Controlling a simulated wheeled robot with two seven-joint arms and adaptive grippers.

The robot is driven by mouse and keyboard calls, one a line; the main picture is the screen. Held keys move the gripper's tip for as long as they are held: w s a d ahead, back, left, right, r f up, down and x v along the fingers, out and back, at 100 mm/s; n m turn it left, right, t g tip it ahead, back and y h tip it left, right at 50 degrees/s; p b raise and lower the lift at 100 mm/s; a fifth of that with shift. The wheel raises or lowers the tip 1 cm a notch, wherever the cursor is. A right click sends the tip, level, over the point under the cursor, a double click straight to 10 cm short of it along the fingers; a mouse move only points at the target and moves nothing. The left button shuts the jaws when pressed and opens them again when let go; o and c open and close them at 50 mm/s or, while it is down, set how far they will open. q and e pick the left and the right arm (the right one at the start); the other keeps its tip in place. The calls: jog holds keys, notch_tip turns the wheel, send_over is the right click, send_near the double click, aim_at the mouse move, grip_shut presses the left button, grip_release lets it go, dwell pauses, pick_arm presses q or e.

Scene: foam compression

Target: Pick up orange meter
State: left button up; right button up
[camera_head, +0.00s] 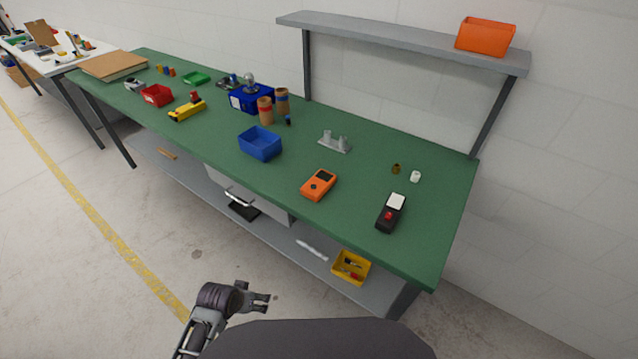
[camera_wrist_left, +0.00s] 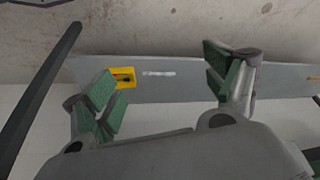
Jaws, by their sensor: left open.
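The orange meter (camera_head: 318,185) lies flat on the green bench top (camera_head: 365,160), near its front edge. It has a dark screen and a round dark dial. My left gripper (camera_head: 264,302) is low in front of the bench, below and to the left of the meter and well apart from it. In the left wrist view its two green-padded fingers (camera_wrist_left: 163,88) are spread with nothing between them. The meter does not show in the left wrist view. My right gripper is not in view.
A black device (camera_head: 391,212) with a red button lies right of the meter. A blue bin (camera_head: 260,143) stands to its left, and a grey stand (camera_head: 334,142) behind. The lower shelf (camera_head: 285,243) holds a yellow bin (camera_head: 351,267). Bench top around the meter is clear.

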pick_arm(q)
jog(key=w+d+r+m+t+h+p, duration=0.1)
jog(key=w+d+r, duration=0.25)
jog(key=r, duration=0.35)
jog(key=w+d+r+m+t+h, duration=0.1)
jog(key=w+d+r+t+h, duration=0.1)
jog(key=w+d+r, duration=0.3)
jog(key=m+t+h, duration=0.3)
jog(key=t+h, duration=0.1)
send_near(314, 188)
jog(key=shift+s+a+r, duration=0.2)
jog(key=shift+s+a, duration=0.1)
jog(key=shift+s, duration=0.15)
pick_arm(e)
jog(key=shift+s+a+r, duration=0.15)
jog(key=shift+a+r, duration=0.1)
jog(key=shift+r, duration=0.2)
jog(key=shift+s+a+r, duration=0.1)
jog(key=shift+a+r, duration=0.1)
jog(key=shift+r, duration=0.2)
pick_arm(q)
jog(key=shift+p+x, duration=0.4)
jog(key=shift+x, duration=3.15)
jog(key=shift+w+d+f, duration=0.3)
jog(key=shift+w+d, duration=0.1)
jog(key=shift+w, duration=0.15)
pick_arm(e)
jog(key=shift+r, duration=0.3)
pick_arm(q)
jog(key=shift+w, duration=0.1)
